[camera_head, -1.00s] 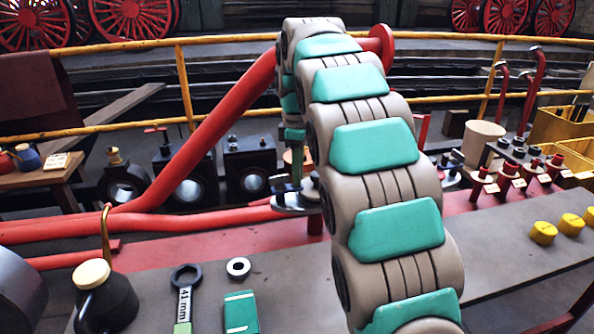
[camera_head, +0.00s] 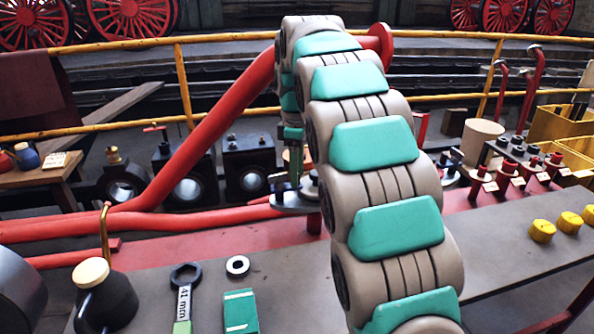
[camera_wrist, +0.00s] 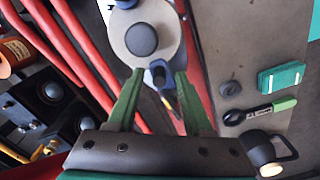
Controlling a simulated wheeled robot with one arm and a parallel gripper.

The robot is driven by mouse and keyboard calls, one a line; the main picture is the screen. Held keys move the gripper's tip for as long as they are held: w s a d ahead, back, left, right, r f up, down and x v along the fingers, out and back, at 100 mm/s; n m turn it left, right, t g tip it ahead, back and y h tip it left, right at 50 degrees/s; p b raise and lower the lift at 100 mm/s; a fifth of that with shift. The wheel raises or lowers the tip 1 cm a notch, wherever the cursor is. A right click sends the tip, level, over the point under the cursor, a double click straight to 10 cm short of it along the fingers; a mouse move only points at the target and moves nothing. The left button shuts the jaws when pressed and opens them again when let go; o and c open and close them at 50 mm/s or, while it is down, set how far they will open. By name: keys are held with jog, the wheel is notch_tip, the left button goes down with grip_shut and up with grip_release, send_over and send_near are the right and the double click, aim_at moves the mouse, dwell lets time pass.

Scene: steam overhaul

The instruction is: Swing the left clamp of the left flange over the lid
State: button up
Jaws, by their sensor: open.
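The left flange (camera_wrist: 119,41) is a round pale grey disc with a dark domed knob (camera_wrist: 142,39) at its middle, near the top of the wrist view. A small dark blue clamp piece (camera_wrist: 158,74) sticks out from the flange's near edge. My gripper (camera_wrist: 160,76) has its two green fingers apart, one on each side of this piece; I cannot tell whether either touches it. In the head view the flange's grey rim (camera_head: 291,208) shows under my gripper (camera_head: 290,185), partly hidden by my arm.
Thick red pipes (camera_head: 200,125) run left of the flange. A wrench (camera_head: 184,300), a washer (camera_head: 237,266), a green box (camera_head: 240,311) and an oil can (camera_head: 106,305) lie or stand on the grey bench. Red fittings (camera_head: 508,178) and yellow caps (camera_head: 542,231) are at the right.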

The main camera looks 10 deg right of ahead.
jog(key=shift+r, duration=0.1)
jog(key=shift+r, duration=0.85)
notch_tip(320, 180, up, 6)
jog(key=p, duration=0.3)
jog(key=s+f+m, duration=0.4)
jog(key=s+f, duration=0.1)
jog(key=s, duration=0.8)
jog(key=s+f+m+g, duration=0.1)
jog(key=s+f+m, duration=0.3)
jog(key=s, duration=1)
jog(key=s+a+f+m, duration=0.1)
jog(key=s+f+m, duration=0.3)
jog(key=s, duration=1)
notch_tip(320, 180, down, 4)
jog(key=shift+r+g, duration=0.15)
jog(key=shift+g, duration=0.25)
